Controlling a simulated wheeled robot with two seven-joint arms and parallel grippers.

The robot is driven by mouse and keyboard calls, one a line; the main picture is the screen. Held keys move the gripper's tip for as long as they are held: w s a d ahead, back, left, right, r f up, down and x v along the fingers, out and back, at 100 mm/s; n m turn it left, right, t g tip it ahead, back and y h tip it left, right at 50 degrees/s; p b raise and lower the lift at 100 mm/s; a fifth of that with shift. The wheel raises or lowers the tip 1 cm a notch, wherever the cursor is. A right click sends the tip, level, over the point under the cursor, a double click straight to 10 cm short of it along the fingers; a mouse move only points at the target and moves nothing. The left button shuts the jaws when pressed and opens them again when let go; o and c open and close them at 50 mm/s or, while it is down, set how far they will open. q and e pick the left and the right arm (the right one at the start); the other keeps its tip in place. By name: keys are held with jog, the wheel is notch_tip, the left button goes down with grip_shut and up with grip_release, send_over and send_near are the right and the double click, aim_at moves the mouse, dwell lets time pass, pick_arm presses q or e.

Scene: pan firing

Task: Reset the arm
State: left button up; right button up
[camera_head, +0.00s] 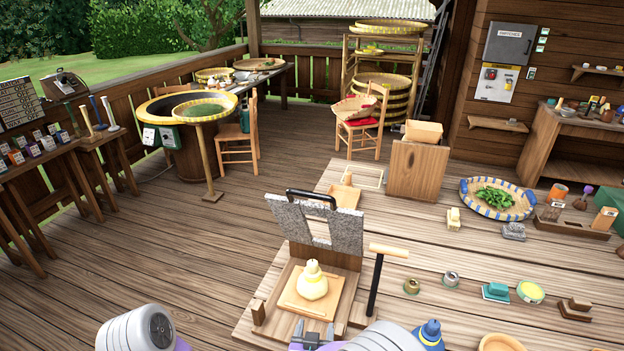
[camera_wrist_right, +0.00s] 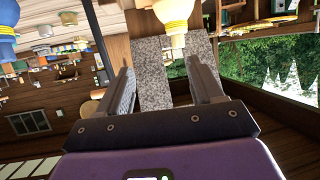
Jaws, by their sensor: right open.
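My right gripper (camera_head: 313,331) is at the bottom centre of the head view, just in front of a wooden press-like stand (camera_head: 280,312). Its two fingers are apart and empty in the right wrist view (camera_wrist_right: 162,72). A pale yellow gourd-shaped object (camera_head: 312,283) sits upright on a small square board (camera_head: 291,302) on the stand, beyond the gripper. It also shows at the top of the wrist view (camera_wrist_right: 172,14). Only a grey-white link of my left arm shows at the lower left; the left gripper is out of view.
Behind the gourd-shaped object stand speckled stone slabs (camera_head: 347,232) with a black handle (camera_head: 311,197). A dark post with a wooden crossbar (camera_head: 388,250) rises to the right. A basket of green leaves (camera_head: 470,208) and small containers occupy the table's right. Open floor lies left.

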jog(key=s+d+f+g+y+b, duration=0.1)
jog(key=s+d+f+g+b, duration=0.15)
jog(key=f, duration=0.75)
jog(key=s+d+f+g+y+b, duration=0.1)
jog(key=s+d+f+g, duration=0.25)
jog(key=f, duration=0.55)
pick_arm(q)
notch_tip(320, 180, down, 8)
jog(key=b, duration=0.4)
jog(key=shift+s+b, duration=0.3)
pick_arm(e)
jog(key=s+d+f+g+y, duration=0.1)
jog(key=s+f+g+y, duration=0.1)
jog(key=s+f, duration=0.4)
jog(key=s+d+f+m+g+y, duration=0.1)
jog(key=s+f+g+y, duration=0.1)
jog(key=s+f+g, duration=0.3)
jog(key=s+f, duration=0.2)
jog(key=s, duration=0.2)
jog(key=shift+d+f, duration=0.15)
jog(key=shift+d, duration=0.25)
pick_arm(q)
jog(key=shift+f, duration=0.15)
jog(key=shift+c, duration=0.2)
